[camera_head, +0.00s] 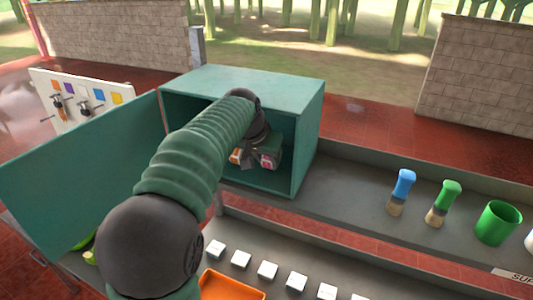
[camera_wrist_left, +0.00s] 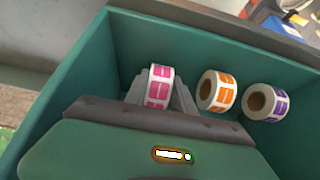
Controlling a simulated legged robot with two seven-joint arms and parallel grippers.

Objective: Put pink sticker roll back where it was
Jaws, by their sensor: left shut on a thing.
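The pink sticker roll (camera_wrist_left: 159,86) is between the two fingers of my left gripper (camera_wrist_left: 160,97) in the left wrist view. The gripper is shut on it, inside the open teal cabinet (camera_head: 307,130). An orange sticker roll (camera_wrist_left: 217,91) stands beside it, and a purple sticker roll (camera_wrist_left: 266,103) stands beyond that. In the head view my left arm reaches into the cabinet and hides much of its inside; small rolls show near the gripper. Whether the pink roll touches the cabinet floor I cannot tell. My right gripper is not in view.
The cabinet door (camera_head: 85,165) stands open to the left. On the counter right of the cabinet are a blue brush (camera_head: 403,187), a green brush (camera_head: 446,200) and a green cup (camera_head: 497,222). Several white blocks (camera_head: 267,270) and an orange tray (camera_head: 230,288) are in front.

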